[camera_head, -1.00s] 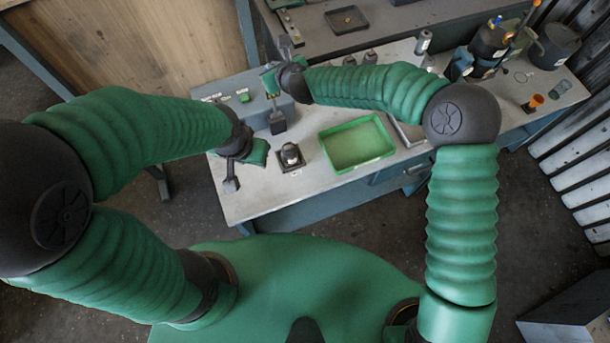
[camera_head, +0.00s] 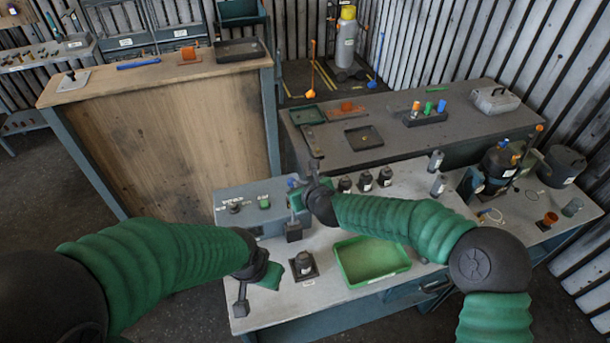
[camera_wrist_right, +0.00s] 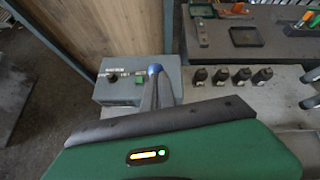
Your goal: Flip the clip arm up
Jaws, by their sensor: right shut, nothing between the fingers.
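I cannot make out a clip arm for certain. A small blue tip (camera_head: 291,183) shows by my right gripper, above the right end of the grey-blue control box (camera_head: 245,189); in the right wrist view the blue tip (camera_wrist_right: 154,69) is beside my fingers. I cannot tell whether it belongs to the box. My right gripper (camera_head: 296,196) is shut and empty at the box's right end; its fingers (camera_wrist_right: 166,80) partly hide what lies behind them. My left gripper (camera_head: 243,304) hangs at the bench's front left corner, apart from the box; its jaws are unclear.
A black knob (camera_head: 235,206) and green button (camera_head: 264,202) are on the box. A small dark fixture (camera_head: 304,265) and a green tray (camera_head: 371,280) occupy the bench front. Several dark bottles (camera_head: 365,181) stand behind my right forearm. A grey rear table (camera_head: 450,134) lies beyond.

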